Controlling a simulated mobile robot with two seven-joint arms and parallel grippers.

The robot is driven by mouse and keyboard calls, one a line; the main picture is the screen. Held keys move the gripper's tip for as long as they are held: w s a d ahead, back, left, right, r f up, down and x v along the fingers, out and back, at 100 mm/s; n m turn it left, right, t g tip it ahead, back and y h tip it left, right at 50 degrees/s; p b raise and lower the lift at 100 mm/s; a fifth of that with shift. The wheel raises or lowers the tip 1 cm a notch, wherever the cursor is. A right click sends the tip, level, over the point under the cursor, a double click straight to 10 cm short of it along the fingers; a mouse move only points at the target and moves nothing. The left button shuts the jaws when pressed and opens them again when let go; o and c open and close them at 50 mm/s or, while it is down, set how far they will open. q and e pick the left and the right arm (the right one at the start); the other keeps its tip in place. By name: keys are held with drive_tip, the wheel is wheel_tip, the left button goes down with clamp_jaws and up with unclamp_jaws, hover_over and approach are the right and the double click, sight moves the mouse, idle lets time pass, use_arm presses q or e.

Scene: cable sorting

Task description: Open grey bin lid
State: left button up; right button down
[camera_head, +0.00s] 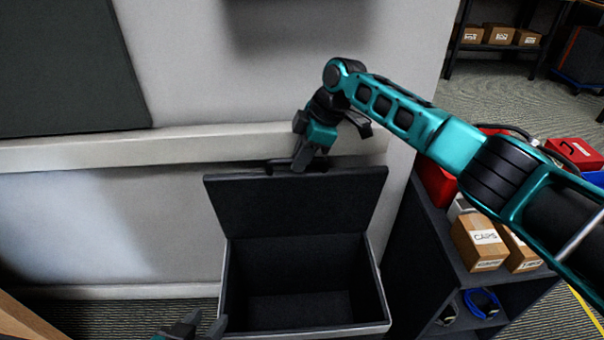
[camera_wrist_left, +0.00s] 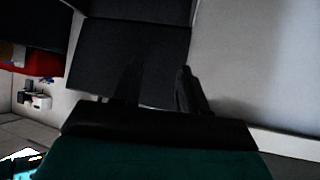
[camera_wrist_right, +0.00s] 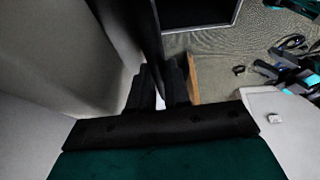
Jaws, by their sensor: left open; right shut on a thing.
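The grey bin (camera_head: 298,262) stands against the wall with its dark, empty-looking inside showing. Its lid (camera_head: 300,207) is raised, standing up at the back edge and leaning toward the wall. My right gripper (camera_head: 303,160) is at the lid's top edge, shut on the lid handle (camera_head: 278,163). In the right wrist view its fingers (camera_wrist_right: 160,85) are close together at the dark lid edge. My left gripper (camera_head: 200,322) is low beside the bin's front left corner, open and empty. The left wrist view shows its fingers (camera_wrist_left: 158,85) apart, with dark bin surfaces beyond.
A white wall ledge (camera_head: 150,148) runs behind the lid. To the right, a dark shelf unit (camera_head: 425,245) holds a cardboard box labelled CAPS (camera_head: 478,240), red bins and a blue cable coil (camera_head: 482,303). Floor left of the bin is clear.

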drive_tip(key=shift+w+d+f+b, duration=0.3)
drive_tip(key=shift+w+f, duration=0.05)
drive_tip(key=shift+f, duration=0.35)
use_arm(q)
drive_tip(key=shift+w+d, duration=0.3)
use_arm(e)
drive_tip(key=shift+w+r, duration=0.15)
drive_tip(key=shift+w, duration=0.15)
drive_tip(key=shift+d, duration=0.1)
drive_tip(key=c, duration=1.4)
unclamp_jaws()
drive_tip(key=shift+w, duration=0.1)
drive_tip(key=o, duration=0.3)
use_arm(q)
drive_tip(key=shift+f, duration=0.2)
use_arm(e)
drive_tip(key=shift+a+r, duration=0.15)
drive_tip(key=shift+a, duration=0.05)
drive_tip(key=shift+r, duration=0.1)
